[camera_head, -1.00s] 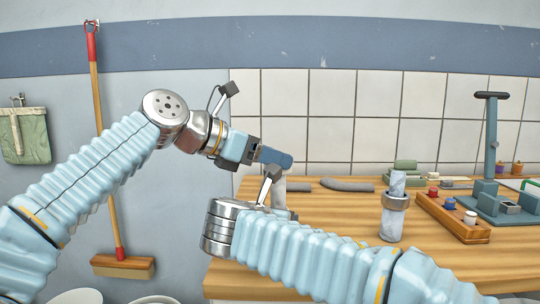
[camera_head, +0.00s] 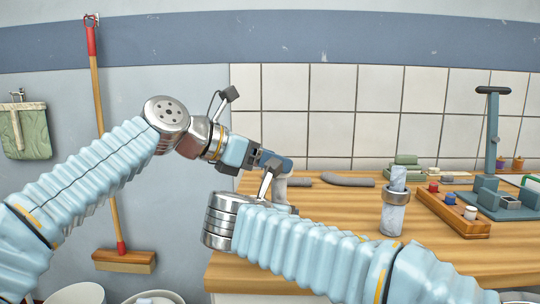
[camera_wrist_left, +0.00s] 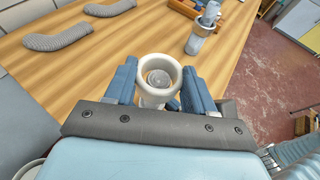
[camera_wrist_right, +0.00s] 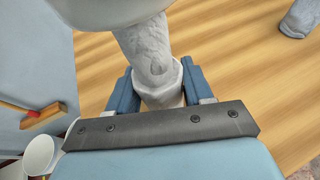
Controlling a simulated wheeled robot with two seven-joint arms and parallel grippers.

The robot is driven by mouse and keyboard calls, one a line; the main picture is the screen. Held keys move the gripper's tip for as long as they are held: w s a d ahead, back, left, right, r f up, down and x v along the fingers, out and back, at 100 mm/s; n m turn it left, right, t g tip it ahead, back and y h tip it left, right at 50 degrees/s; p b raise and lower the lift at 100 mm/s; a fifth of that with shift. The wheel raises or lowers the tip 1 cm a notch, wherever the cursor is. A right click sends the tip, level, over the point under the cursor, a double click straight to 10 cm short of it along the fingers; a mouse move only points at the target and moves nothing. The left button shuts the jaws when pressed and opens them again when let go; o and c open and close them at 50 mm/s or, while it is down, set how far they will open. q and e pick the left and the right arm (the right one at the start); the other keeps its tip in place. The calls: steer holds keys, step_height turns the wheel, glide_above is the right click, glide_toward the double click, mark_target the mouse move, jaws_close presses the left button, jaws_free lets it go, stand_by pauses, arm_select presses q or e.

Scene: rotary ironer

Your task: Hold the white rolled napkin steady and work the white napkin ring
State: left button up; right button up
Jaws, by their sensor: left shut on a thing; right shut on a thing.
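My left gripper (camera_wrist_left: 158,92) is shut on the white napkin ring (camera_wrist_left: 140,80). In the left wrist view the ring's opening faces the camera, and the greyish end of the white rolled napkin (camera_wrist_left: 158,78) shows inside it. In the head view my left gripper (camera_head: 282,164) is above my right gripper (camera_head: 270,190). The arms hide most of the napkin and ring there.
Another rolled napkin in a grey ring (camera_head: 395,198) stands upright on the table (camera_head: 340,225). A wooden tray with coloured pieces (camera_head: 452,212) and a blue-grey stand (camera_head: 492,150) are at the right. A grey curved roll (camera_head: 347,181) lies behind. Bare wood lies in front.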

arm_select(q)
steer(key=shift+s+d+f, duration=0.1)
steer(key=shift+d+f, duration=0.05)
stand_by(0.3)
steer(key=shift+s+d+f, duration=0.1)
steer(key=shift+f, duration=0.55)
steer(key=shift+s+d+f, duration=0.1)
steer(key=shift+f, duration=0.55)
steer(key=shift+w, duration=0.1)
steer(key=o, duration=1)
steer(key=shift+a, duration=0.1)
steer(key=shift+c, duration=0.2)
steer(key=shift+o, duration=0.7)
steer(key=shift+r, duration=0.1)
steer(key=c, duration=0.3)
